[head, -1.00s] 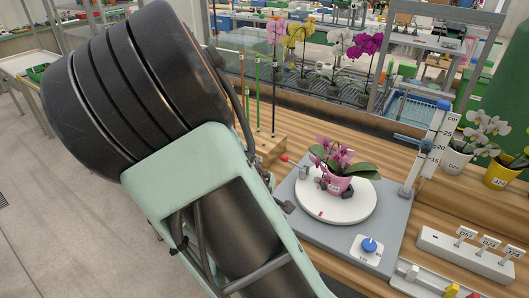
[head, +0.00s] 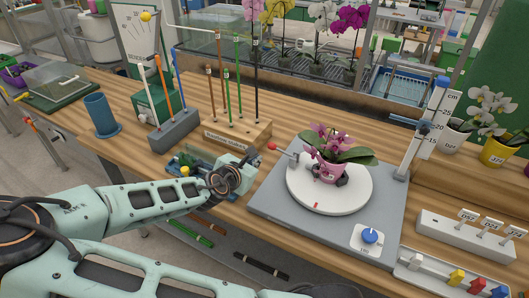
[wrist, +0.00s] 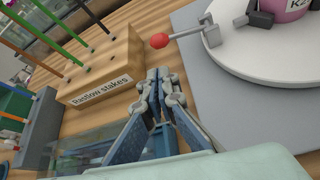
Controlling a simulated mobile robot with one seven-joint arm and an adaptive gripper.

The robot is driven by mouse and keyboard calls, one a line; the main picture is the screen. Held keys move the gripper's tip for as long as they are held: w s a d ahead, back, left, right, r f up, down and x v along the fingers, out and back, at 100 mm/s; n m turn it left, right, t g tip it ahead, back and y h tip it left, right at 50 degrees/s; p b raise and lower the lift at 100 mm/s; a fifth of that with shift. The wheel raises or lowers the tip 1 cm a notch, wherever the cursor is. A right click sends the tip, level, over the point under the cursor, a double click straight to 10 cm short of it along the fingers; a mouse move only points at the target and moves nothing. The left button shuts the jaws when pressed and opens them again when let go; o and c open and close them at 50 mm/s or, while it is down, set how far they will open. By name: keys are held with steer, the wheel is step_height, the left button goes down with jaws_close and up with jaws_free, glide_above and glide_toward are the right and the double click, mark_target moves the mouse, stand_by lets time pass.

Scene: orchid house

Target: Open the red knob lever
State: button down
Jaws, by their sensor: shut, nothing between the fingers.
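The red knob (head: 271,147) is the end of a short metal lever at the left rim of a white turntable (head: 300,195). In the wrist view the red knob (wrist: 160,41) points left, and its lever runs right to a grey clamp (wrist: 211,32) on the turntable. In the wrist view my gripper (wrist: 158,76) is shut and empty. Its tips appear just below the knob and apart from it; the height gap is hard to judge.
A pink pot (head: 328,172) with an orchid stands on the turntable. The wooden stake block (head: 228,130) holds upright stakes left of the knob. A grey base board (head: 265,213) lies under the turntable, with a blue dial (head: 370,236) at its front right.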

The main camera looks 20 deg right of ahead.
mark_target(281, 150)
steer(key=shift+d, duration=0.1)
steer(key=shift+b+x, duration=0.4)
steer(key=shift+x, duration=4.55)
